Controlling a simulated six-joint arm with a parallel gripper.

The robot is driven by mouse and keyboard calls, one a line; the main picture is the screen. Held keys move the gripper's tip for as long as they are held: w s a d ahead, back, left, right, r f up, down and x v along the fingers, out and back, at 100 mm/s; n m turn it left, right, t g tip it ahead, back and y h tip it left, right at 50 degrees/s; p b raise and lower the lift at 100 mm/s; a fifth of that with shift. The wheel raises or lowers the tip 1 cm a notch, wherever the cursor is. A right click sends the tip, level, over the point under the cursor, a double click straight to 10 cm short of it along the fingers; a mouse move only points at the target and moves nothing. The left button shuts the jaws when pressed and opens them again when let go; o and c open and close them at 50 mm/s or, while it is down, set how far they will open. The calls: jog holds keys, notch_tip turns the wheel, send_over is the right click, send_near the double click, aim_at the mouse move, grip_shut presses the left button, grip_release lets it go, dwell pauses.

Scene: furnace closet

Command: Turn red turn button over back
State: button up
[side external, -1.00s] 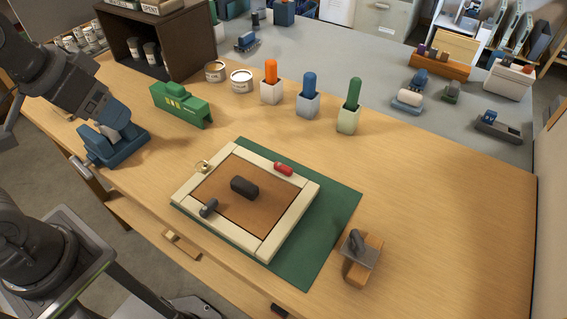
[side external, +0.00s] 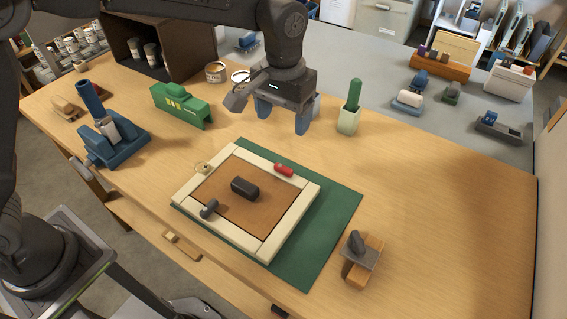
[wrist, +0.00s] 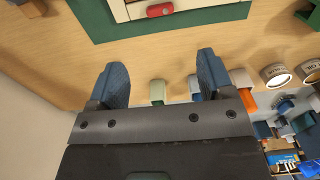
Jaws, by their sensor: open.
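The red turn button (side external: 284,170) lies on the far cream rail of a framed brown panel (side external: 232,207). It also shows near the top of the wrist view (wrist: 160,10), lying along the frame rail. A grey turn button (side external: 209,208) sits at the frame's near left, and a brass ring-like piece (side external: 203,168) at its far left corner. A dark block handle (side external: 244,188) stands on the panel. My gripper (side external: 283,122) is open and empty, above the table beyond the red button. Its blue fingers (wrist: 160,75) are spread with nothing between them.
The panel rests on a green mat (side external: 325,225). Behind are a green-handled tool in a pale holder (side external: 348,118), cans (side external: 215,72) and a green block (side external: 180,105). A blue vise-like stand (side external: 112,140) is at left, a wooden plane-like tool (side external: 361,262) at right.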

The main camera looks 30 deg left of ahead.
aim_at(283, 167)
notch_tip(283, 167, down, 14)
jog(key=shift+r, duration=0.1)
dwell(0.4)
jog(key=c, duration=0.9)
